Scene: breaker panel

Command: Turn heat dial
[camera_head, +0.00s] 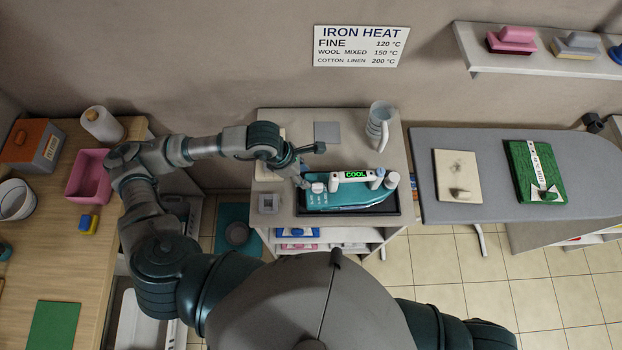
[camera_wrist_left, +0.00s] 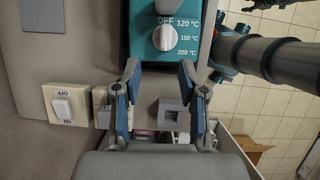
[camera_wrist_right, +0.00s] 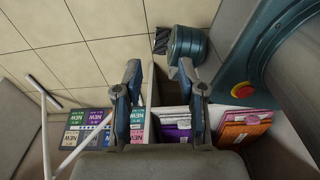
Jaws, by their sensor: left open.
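The heat dial (camera_wrist_left: 165,38) is a white round knob on the teal iron (camera_wrist_left: 136,32), beside OFF, 120, 150 and 200 °C marks. I cannot tell for sure which mark its pointer faces. In the head view the iron (camera_head: 345,199) lies in a dark tray on the grey cabinet, and its display (camera_head: 355,175) reads COOL in green. My left gripper (camera_wrist_left: 160,68) is open and empty, its fingertips just short of the dial, one to each side in the picture. In the head view it (camera_head: 303,168) is over the iron's left end. My right gripper (camera_wrist_right: 159,67) is open and empty.
A rocker switch (camera_wrist_left: 62,106) and a grey square socket (camera_wrist_left: 172,115) sit near my left gripper. The ironing board (camera_head: 465,210) is to the right. Packets (camera_wrist_right: 175,124) fill shelves below my right gripper.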

